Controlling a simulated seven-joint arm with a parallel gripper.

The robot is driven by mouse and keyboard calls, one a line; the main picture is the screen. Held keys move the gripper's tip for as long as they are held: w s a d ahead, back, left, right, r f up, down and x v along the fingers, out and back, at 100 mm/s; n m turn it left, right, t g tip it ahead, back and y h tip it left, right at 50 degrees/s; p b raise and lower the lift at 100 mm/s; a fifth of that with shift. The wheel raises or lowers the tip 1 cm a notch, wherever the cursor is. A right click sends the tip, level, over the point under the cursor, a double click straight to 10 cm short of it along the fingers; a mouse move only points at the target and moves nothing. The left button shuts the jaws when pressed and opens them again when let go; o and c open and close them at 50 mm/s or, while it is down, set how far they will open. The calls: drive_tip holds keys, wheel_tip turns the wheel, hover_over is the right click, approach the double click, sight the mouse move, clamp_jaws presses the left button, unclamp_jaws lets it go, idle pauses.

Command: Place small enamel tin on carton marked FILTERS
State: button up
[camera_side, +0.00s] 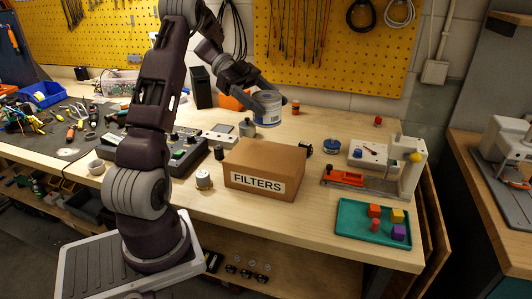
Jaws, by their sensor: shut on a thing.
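The small enamel tin (268,112), pale with a blue band, is held in the air behind and above the carton. My gripper (270,99) is shut on the tin, which stays roughly upright. The carton marked FILTERS (262,168) is a closed brown cardboard box on the wooden bench, its label facing the camera. Its top is bare. The tin appears apart from the carton, and the far fingertip is partly hidden.
A green tray (345,232) with coloured blocks and a clamp-like fixture (400,165) stand to the right of the carton. A small white-and-brass part (203,180) and a dark control box (185,155) stand to its left. A grey weight-like object (247,128) stands behind it.

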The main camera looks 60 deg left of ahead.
wheel_tip(320, 180, down, 10)
drive_tip(key=shift+s+r, duration=0.1)
drive_tip(key=shift+r, duration=0.05)
drive_tip(key=o, duration=1.7)
drive_tip(key=shift+a, duration=0.1)
drive_tip(key=v, duration=0.7)
drive_tip(key=shift+s+a+r, duration=0.1)
